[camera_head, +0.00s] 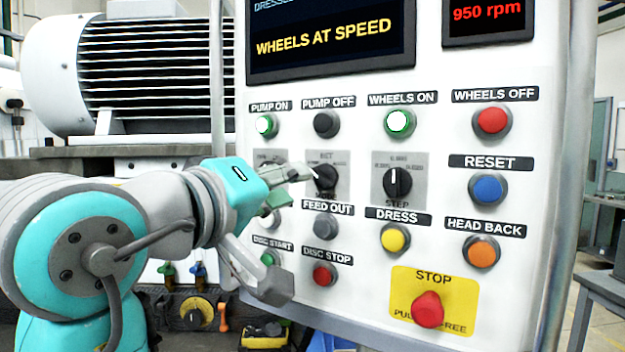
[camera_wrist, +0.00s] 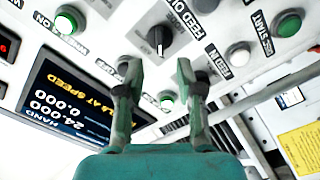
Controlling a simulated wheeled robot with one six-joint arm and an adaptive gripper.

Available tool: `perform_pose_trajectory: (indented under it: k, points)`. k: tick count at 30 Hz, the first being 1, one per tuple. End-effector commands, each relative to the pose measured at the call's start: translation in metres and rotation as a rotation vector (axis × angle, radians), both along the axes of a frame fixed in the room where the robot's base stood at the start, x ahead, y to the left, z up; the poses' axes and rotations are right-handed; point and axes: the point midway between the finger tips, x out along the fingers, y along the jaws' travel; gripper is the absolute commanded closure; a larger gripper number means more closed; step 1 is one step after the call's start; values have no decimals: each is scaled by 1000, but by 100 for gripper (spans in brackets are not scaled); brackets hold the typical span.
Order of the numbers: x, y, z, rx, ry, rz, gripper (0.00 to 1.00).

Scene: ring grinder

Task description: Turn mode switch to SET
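In the wrist view this knob (camera_wrist: 160,39) sits at upper middle, with a white mark pointing down in the picture. Contact with the knob is not clear.
Close around are the PUMP OFF button (camera_head: 326,123), FEED OUT button (camera_head: 327,226) and STEP switch (camera_head: 397,183). The red STOP button (camera_head: 428,309) is at lower right. The display (camera_head: 330,38) reads WHEELS AT SPEED. A motor (camera_head: 150,62) stands behind left.

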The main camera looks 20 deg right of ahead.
Motion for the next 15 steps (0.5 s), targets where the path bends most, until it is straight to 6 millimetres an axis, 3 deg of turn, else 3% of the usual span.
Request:
perform_pose_trajectory:
  k: [7, 15]
  points:
    - [27, -35, 0, 0, 1, -4, 64]
    - [43, -53, 0, -1, 0, -1, 64]
